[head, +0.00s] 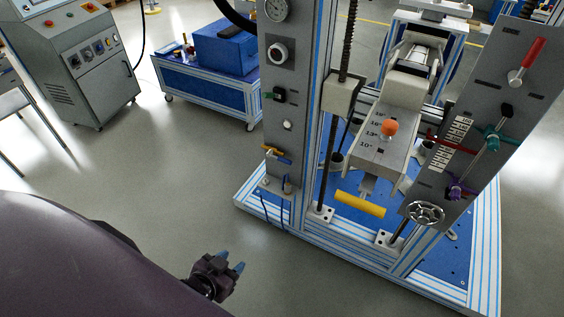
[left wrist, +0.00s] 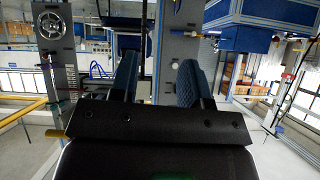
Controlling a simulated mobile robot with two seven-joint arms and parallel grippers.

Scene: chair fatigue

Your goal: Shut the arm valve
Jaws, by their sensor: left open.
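The machine's left grey post (head: 283,110) carries a small valve with a yellow and blue handle (head: 276,153) near its lower end. The right grey panel (head: 480,110) carries a red lever (head: 533,52), a teal valve handle (head: 493,138), a purple valve handle (head: 456,190) and a round handwheel (head: 425,212). I cannot tell which one is the arm valve. My left gripper (head: 229,262) is open and empty, low in front of the machine and apart from it. In the left wrist view its two blue fingers (left wrist: 157,82) are spread. My right gripper is not in view.
A yellow bar (head: 360,204) and an orange knob (head: 389,128) sit at the machine's middle. The blue and aluminium base (head: 300,222) juts out at floor level. A grey control cabinet (head: 85,60) and a blue cart (head: 210,92) stand behind left. Floor between is clear.

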